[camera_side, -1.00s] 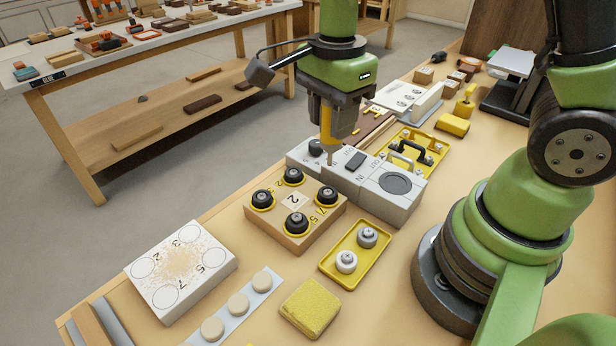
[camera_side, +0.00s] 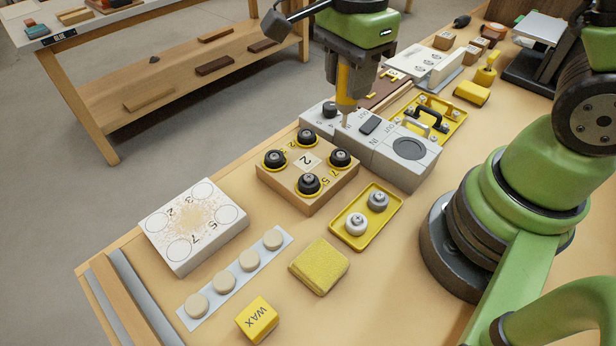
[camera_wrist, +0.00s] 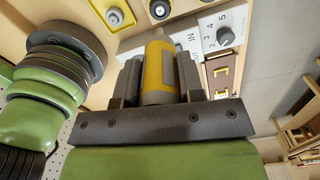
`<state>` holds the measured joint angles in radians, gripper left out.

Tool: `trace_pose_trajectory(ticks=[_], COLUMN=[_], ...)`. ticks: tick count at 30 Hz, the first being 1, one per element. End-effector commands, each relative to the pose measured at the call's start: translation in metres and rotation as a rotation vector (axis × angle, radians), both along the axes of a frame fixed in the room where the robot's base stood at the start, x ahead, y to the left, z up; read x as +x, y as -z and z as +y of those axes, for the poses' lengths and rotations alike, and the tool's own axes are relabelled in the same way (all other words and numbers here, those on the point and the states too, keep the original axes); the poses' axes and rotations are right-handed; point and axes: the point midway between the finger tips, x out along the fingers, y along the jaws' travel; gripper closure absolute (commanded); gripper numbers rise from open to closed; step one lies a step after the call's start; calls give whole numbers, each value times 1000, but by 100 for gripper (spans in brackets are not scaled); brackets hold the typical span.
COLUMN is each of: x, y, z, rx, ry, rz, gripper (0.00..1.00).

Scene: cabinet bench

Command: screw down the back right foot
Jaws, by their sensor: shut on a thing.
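The wooden block (camera_side: 312,163) marked 2 lies on the bench in the side view, with a black foot in a yellow ring near each corner. These include a far foot (camera_side: 305,137), a right foot (camera_side: 340,158), a left foot (camera_side: 274,159) and a near foot (camera_side: 308,183). A light screw head shows on each. I cannot tell which one the task calls back right. My gripper (camera_side: 347,84) is shut on a yellow-handled screwdriver (camera_wrist: 160,68), tip down, above or beside the grey box (camera_side: 375,140), behind the block. Whether the tip touches the box is unclear.
A yellow tray (camera_side: 344,237) with two grey feet stands right of the block. Nearby are a sponge (camera_side: 318,266), a WAX block (camera_side: 257,319), a numbered white box (camera_side: 194,228) and a strip of round pads (camera_side: 236,274). A handle tray (camera_side: 455,113) lies behind the grey box.

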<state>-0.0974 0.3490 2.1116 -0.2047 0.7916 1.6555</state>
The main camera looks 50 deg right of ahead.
Motion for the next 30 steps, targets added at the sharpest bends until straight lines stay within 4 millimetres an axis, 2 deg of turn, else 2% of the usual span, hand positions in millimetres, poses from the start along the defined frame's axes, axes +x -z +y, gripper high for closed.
trace_pose_trajectory(ticks=[11, 14, 22, 25, 30], x=[0, 2, 2, 0, -1], y=[0, -1, -3, -2, 11], z=[1, 12, 70, 79, 80], rx=[0, 0, 0, 0, -1], ry=[-1, -6, -9, -3, 1], rz=[-1, -1, -2, 0, 3], gripper=[85, 85, 85, 85, 85])
